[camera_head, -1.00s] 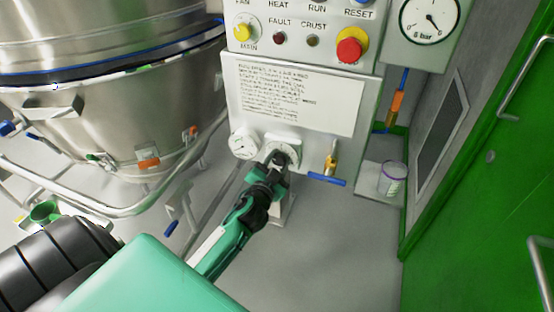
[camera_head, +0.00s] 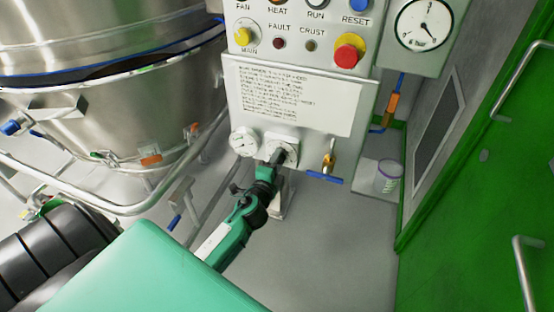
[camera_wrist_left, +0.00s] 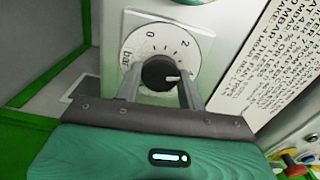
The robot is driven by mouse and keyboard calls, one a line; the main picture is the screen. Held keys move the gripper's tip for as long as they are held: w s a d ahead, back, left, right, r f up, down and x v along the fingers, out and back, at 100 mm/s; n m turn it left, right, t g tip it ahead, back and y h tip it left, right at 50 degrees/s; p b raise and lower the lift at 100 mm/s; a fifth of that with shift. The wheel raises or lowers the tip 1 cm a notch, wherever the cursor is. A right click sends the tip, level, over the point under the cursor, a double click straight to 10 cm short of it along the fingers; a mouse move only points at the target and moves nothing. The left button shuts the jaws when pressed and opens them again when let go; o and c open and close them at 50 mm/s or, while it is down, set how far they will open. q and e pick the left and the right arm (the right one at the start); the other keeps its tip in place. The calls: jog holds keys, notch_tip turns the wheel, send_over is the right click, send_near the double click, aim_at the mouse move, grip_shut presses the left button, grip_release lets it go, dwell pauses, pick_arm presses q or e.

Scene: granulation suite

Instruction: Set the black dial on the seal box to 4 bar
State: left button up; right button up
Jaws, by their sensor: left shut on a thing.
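The seal box (camera_head: 237,93) is the white panel box with a printed text sheet. The black dial (camera_wrist_left: 158,73) sits on a square white scale plate (camera_wrist_left: 199,60) low on its front. In the left wrist view the scale shows 0, 2 and "bar". The dial's white mark points right, past the 2, toward a finger; the figure there is hidden. My left gripper (camera_wrist_left: 160,84) is shut on the dial, one finger on each side. In the head view the left gripper (camera_head: 281,158) covers much of the dial. My right gripper is not in view.
A small round gauge (camera_head: 243,141) sits left of the dial. A blue-handled valve (camera_head: 325,177) hangs close on its right. A larger gauge (camera_head: 424,25) is at upper right. A steel vessel (camera_head: 110,110) with rails stands left, a green door (camera_head: 490,180) right.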

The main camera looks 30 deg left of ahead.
pick_arm(q)
jog(key=shift+m, duration=1.1)
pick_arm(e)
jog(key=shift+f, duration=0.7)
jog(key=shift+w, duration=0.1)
pick_arm(q)
jog(key=o, duration=1)
jog(key=shift+c, duration=0.2)
jog(key=b+v, duration=0.1)
jog(key=v, duration=1.2)
jog(key=shift+s+d+b, duration=0.2)
jog(key=shift+s+b, duration=0.1)
jog(key=shift+s, duration=0.05)
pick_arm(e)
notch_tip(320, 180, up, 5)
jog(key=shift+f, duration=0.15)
